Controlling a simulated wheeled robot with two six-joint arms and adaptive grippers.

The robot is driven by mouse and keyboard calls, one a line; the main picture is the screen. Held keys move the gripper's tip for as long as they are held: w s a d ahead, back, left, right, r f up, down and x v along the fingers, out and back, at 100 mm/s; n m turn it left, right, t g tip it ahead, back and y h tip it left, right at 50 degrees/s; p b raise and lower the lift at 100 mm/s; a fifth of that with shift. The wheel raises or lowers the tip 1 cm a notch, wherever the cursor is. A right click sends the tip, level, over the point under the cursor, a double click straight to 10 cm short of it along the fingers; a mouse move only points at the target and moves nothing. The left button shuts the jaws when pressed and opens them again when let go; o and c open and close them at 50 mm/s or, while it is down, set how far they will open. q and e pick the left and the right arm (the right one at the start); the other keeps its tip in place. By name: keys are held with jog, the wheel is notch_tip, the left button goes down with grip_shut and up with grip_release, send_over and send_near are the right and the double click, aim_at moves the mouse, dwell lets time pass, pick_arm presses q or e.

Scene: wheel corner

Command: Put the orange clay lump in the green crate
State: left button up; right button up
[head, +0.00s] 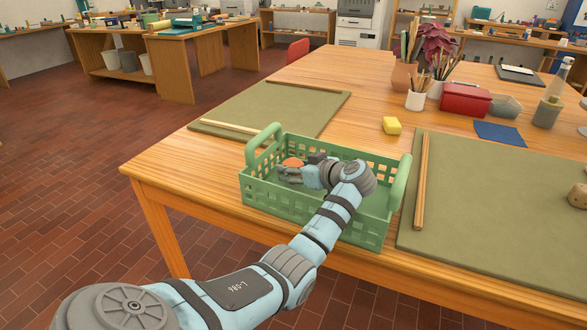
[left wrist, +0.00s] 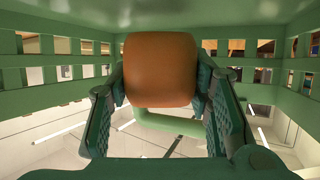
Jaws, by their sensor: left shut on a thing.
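The orange clay lump (head: 293,162) is inside the green crate (head: 268,197), below the rim on its left side. My left gripper (head: 283,172) reaches down into the crate and is shut on the lump. In the left wrist view the lump (left wrist: 160,70) sits between the two fingers of my left gripper (left wrist: 160,85), with the crate's slotted walls (left wrist: 50,48) around it. I cannot tell whether the lump touches the crate floor. My right gripper is in neither view.
The crate stands at the table's (head: 350,100) front edge. A green mat (head: 270,108) lies behind it and another mat (head: 500,200) with wooden sticks (head: 421,185) lies to its right.

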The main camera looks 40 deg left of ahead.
pick_arm(q)
jog(key=o, duration=1.6)
jog(key=shift+s+f, duration=0.1)
jog(key=shift+f, duration=0.05)
jog(key=shift+c, duration=0.2)
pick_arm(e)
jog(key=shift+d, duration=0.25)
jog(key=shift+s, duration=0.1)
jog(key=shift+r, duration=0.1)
pick_arm(q)
jog(key=shift+d+r+p, duration=0.45)
jog(key=shift+r+p, duration=0.35)
jog(key=shift+r, duration=0.05)
jog(key=p+v, duration=0.1)
jog(key=v, duration=1)
jog(key=shift+p, duration=0.4)
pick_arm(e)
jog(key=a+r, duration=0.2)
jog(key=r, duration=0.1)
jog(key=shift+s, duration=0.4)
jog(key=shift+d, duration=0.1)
